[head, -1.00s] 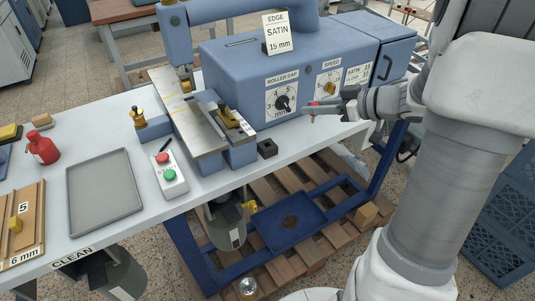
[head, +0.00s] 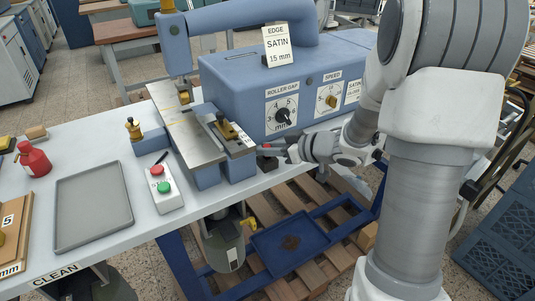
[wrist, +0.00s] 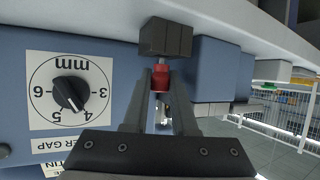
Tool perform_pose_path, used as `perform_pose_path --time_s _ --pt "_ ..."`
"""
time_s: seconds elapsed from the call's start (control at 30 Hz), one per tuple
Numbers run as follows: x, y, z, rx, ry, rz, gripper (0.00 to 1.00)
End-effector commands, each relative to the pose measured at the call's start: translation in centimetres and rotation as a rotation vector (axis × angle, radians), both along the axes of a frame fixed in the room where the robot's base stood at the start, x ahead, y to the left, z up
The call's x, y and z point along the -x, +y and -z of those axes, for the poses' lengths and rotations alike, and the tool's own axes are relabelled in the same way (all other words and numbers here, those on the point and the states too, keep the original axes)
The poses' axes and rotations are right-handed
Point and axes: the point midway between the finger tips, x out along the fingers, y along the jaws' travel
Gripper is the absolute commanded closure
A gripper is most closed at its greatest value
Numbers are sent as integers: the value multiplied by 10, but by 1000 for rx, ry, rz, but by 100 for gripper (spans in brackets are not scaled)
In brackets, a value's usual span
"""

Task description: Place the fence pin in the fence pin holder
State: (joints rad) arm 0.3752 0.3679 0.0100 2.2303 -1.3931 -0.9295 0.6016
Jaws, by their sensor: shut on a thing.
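The fence pin (wrist: 161,80) has a red head and is held between the two fingers of my gripper (wrist: 161,95). A dark square block, which looks like the fence pin holder (wrist: 166,38), is directly beyond the pin in the wrist view, which is upside down. The pin's lower part is hidden.
A button box (head: 160,187), a grey tray (head: 92,205) and a red bottle (head: 34,160) are on the table to the left. The table's front edge is close.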

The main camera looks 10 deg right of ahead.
Motion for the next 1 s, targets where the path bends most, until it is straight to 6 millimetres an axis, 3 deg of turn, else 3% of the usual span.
perform_pose_path --time_s 0.03,0.4,0.43,0.5,0.87,1.0 --pt "0 0 7 0 2 0 100" --pt "0 0 10 0 0 -1 100" --pt "0 0 10 1 -1 0 73" --pt "0 0 9 0 -1 0 62" --pt "0 0 3 1 -3 -1 62" --pt "13 -12 -6 1 -2 2 62"
